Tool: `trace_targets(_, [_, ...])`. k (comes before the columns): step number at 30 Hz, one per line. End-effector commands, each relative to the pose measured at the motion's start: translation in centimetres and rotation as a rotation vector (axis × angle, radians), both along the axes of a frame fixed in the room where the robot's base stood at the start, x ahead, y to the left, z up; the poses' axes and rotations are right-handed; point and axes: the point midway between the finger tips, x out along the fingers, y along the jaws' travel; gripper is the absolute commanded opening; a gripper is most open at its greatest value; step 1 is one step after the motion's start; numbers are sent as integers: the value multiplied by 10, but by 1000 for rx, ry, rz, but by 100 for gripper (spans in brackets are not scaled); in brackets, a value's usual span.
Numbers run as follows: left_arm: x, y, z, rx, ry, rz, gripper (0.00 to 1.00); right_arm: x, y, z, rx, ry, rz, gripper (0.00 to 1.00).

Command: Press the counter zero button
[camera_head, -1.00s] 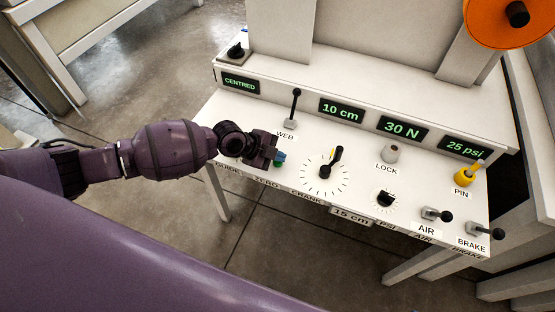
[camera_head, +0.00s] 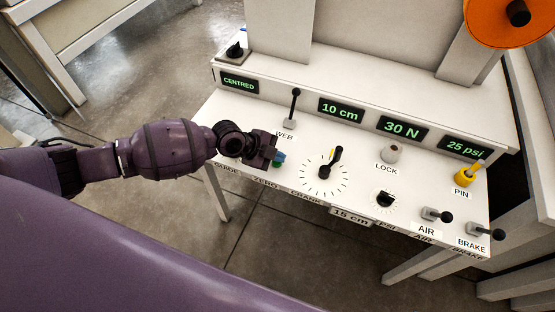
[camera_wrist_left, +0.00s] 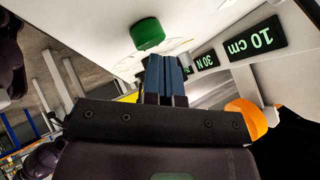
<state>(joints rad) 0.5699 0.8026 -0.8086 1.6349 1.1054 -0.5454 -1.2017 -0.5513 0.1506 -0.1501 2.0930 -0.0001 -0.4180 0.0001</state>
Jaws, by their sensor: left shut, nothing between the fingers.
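The counter zero button is a round green button (camera_wrist_left: 147,33) on the white panel in the left wrist view, just beyond my fingertips. In the head view, the ZERO label (camera_head: 265,182) is on the panel's front edge, and my gripper mostly hides the button above it. My left gripper (camera_head: 277,158) is low over the panel, with its fingers shut and empty. Its blue fingers (camera_wrist_left: 166,76) show in the left wrist view, close to the button. I cannot tell whether they touch it. The counter display (camera_head: 341,111) reads 10 cm. My right gripper is not in view.
The crank dial (camera_head: 325,172) is right of my gripper, with the WEB lever (camera_head: 293,108) behind. The LOCK knob (camera_head: 390,153), yellow PIN (camera_head: 464,176), AIR lever (camera_head: 436,215) and BRAKE lever (camera_head: 486,231) are farther right. An orange disc (camera_head: 490,20) is at the upper right.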

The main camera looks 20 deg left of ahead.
Motion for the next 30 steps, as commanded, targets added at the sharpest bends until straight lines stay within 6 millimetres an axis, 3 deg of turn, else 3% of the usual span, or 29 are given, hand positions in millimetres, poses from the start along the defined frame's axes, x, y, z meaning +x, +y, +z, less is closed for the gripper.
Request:
trace_targets(1, [-9, 2, -15, 2, 31, 5, 0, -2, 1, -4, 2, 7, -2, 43])
trace_targets(11, [-8, 3, -11, 6, 28, 7, 0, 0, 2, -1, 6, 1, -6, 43])
trace_targets(30, [-2, 3, 48, 7, 5, 2, 0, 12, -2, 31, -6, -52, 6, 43])
